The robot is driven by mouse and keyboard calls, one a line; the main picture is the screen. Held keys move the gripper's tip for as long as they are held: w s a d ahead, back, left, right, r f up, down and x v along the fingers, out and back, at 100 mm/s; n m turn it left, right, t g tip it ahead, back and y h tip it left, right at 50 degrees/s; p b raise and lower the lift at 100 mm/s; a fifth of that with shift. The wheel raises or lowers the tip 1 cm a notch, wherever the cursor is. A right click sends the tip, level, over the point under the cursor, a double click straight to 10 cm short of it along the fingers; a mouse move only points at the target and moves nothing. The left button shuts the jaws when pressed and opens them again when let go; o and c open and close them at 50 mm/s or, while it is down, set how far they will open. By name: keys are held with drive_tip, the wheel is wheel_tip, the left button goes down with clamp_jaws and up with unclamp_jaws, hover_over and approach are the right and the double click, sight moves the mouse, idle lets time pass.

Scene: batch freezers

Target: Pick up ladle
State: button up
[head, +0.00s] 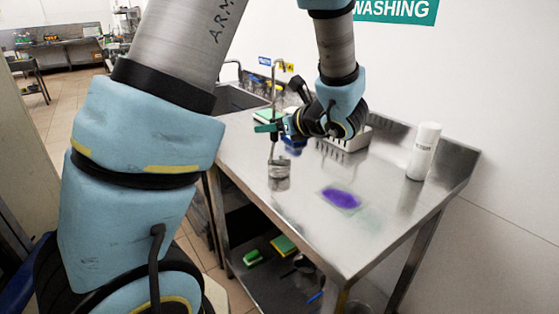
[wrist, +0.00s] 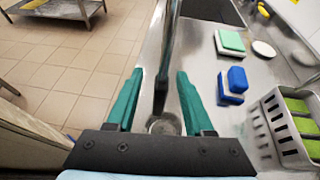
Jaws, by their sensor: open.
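The ladle (head: 278,168) is metal, with a long thin handle and a round cup. It stands upright over the left part of the steel table, its hooked top above my gripper. My gripper (head: 270,130) has green fingers and is at the middle of the handle. In the wrist view, the handle (wrist: 165,62) runs between the two spread fingers of my gripper (wrist: 160,74), and the cup shows below, beyond the palm. The fingers look apart, not closed on the handle. Whether the cup touches the table is hard to tell.
The steel table (head: 310,220) holds a purple patch (head: 341,198), a white bottle (head: 423,150) and a grey basket (wrist: 290,125) with green sponges. A blue sponge (wrist: 236,80) and green-white sponge (wrist: 231,42) lie right of the fingers. A sink (head: 240,97) is behind. Open floor is left.

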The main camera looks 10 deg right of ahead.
drive_tip(key=shift+x, duration=0.8)
drive_tip(key=shift+c, duration=0.3)
clamp_jaws()
idle(0.5)
